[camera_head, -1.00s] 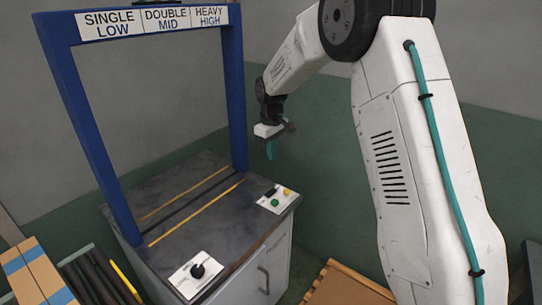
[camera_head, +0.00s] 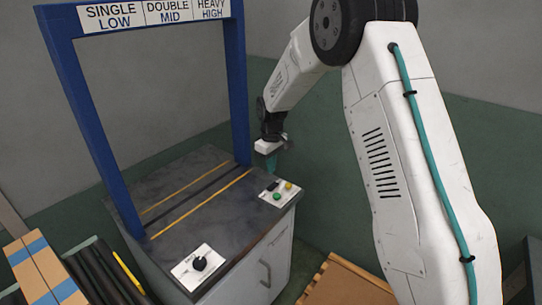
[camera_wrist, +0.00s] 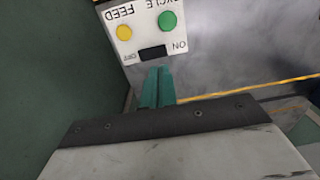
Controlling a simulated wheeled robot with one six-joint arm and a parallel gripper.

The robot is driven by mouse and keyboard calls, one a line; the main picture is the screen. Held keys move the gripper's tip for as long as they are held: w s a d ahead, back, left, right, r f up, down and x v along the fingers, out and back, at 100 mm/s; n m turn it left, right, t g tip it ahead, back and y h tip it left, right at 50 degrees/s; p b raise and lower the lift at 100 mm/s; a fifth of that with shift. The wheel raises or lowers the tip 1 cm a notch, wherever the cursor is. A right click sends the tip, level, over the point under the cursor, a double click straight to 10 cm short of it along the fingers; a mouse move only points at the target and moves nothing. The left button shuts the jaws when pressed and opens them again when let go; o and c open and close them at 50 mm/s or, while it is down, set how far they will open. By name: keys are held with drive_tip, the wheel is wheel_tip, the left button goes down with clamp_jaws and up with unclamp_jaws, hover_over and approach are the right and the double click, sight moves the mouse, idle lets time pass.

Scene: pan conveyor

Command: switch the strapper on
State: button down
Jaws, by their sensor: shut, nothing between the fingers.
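The strapper (camera_head: 131,227) is a blue arch over a dark-topped grey cabinet. Its small white switch panel (camera_head: 290,186) sits at the right front corner of the top. The panel carries a black rocker switch (camera_head: 272,185), a green button (camera_head: 277,196) and a yellow button (camera_head: 288,185). In the wrist view the black rocker (camera_wrist: 153,53) lies between the words ON and OFF, with ON at the right. My gripper (camera_head: 270,168) is above and behind the panel. Its teal fingers (camera_wrist: 158,75) are shut and empty, with the tips by the rocker's edge; contact cannot be told.
A second panel with a black rotary knob (camera_head: 200,263) is at the near front corner. The sign on the arch (camera_head: 155,13) reads SINGLE LOW, DOUBLE MID, HEAVY HIGH. A strapped box (camera_head: 32,262) and dark rollers (camera_head: 92,270) are at lower left. A wooden pallet (camera_head: 345,283) lies in front.

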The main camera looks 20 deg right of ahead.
sight(271, 188)
wheel_tip(271, 188, down, 7)
drive_tip(key=shift+f, duration=0.1)
idle(0.4)
drive_tip(key=shift+s+a+f, duration=0.1)
drive_tip(key=shift+s+f, duration=0.05)
drive_tip(key=shift+f, duration=0.05)
idle(0.3)
drive_tip(key=shift+w+d+r, duration=0.25)
drive_tip(key=shift+w+d, duration=0.2)
drive_tip(key=shift+d, duration=0.25)
